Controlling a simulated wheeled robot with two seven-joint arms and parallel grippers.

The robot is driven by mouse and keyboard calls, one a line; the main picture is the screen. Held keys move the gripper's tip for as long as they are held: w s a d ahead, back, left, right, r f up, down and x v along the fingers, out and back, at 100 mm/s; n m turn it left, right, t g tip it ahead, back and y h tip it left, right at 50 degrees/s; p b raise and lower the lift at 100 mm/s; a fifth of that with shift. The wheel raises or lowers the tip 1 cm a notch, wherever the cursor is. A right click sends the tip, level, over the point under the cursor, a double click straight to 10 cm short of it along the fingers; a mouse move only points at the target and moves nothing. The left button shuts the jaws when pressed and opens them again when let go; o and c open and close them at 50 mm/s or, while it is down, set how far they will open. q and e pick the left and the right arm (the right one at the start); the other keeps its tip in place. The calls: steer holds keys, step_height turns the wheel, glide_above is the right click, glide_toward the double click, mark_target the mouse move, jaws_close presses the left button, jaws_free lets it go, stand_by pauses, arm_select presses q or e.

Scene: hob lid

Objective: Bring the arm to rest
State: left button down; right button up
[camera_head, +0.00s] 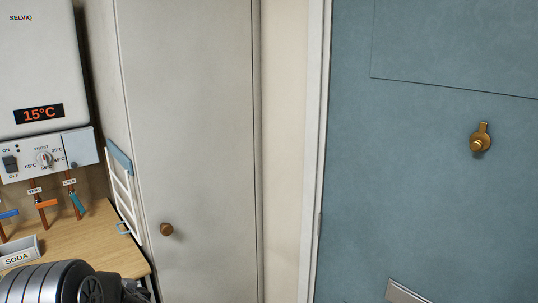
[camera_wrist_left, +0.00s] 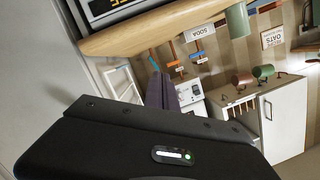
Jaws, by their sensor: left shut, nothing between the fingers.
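My left arm (camera_head: 62,285) shows as a grey and black link at the bottom left of the head view, in front of the wooden worktop. In the left wrist view the black body of my left gripper (camera_wrist_left: 140,140) fills the bottom, with a small lit indicator on it. The gripper is shut with nothing held; its fingertips are not clearly visible. My right arm and right gripper are in neither view.
A wooden worktop (camera_head: 95,240) with a soda tray (camera_head: 20,252) stands at left below a white heater (camera_head: 38,70). A tall grey cupboard (camera_head: 190,120) and a blue door (camera_head: 420,170) are to the right. A white cabinet (camera_wrist_left: 285,120) shows in the wrist view.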

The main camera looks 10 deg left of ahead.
arm_select(q)
steer(key=w+d+f+t+h, duration=0.1)
steer(key=w+d+f+h, duration=0.15)
steer(key=d+f, duration=0.25)
steer(key=w+d+f+t+h, duration=0.1)
steer(key=d+f+h, duration=0.2)
steer(key=d+f, duration=0.25)
steer(key=s+d+f+m+g+h, duration=0.1)
steer(key=s+d+f+h, duration=0.15)
steer(key=d+f, duration=0.35)
steer(key=s+d+f+g+h, duration=0.1)
steer(key=s+d+f+h, duration=0.15)
steer(key=d+f, duration=0.35)
steer(key=s+d+f+m+g+h, duration=0.1)
steer(key=s+d+f+g+h, duration=0.2)
steer(key=s+d, duration=0.8)
steer(key=s+d+f+m+g+h, duration=0.1)
steer(key=s+d+f+g+h, duration=0.3)
steer(key=s+d+f, duration=0.4)
steer(key=s+d, duration=0.4)
steer(key=s, duration=0.1)
steer(key=shift+s+d, duration=0.15)
steer(key=shift+d, duration=0.05)
steer(key=shift+f, duration=0.1)
